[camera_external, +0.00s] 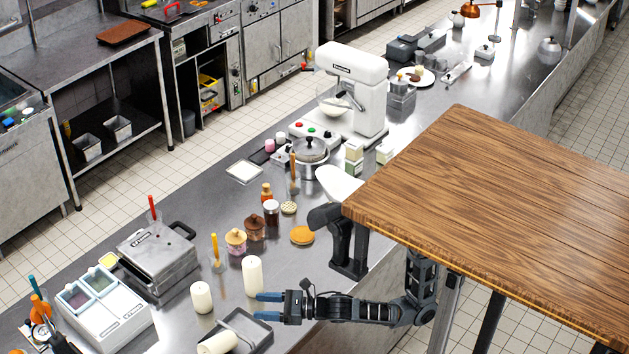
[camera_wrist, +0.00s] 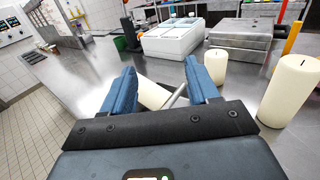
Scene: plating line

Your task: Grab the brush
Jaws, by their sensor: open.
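I cannot tell for certain which item is the brush. An upright tool with a brown handle (camera_external: 293,166) stands by the lidded pot in the external view. Another upright tool with a yellow handle (camera_external: 214,246) stands behind the candles; a yellow-orange handle (camera_wrist: 292,38) shows at the right of the wrist view. My gripper (camera_external: 268,306) is low over the counter's near edge, fingers pointing left, apart from both tools. It is open; its blue fingers (camera_wrist: 160,85) show nothing held between them.
A tall candle (camera_external: 252,276) and a short candle (camera_external: 201,297) stand close to my gripper. A dark tray (camera_external: 262,333) with a candle lying at it is just beside the fingers. A press (camera_external: 160,262) and a white container unit (camera_external: 112,318) stand left. A wooden table (camera_external: 490,215) is at right.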

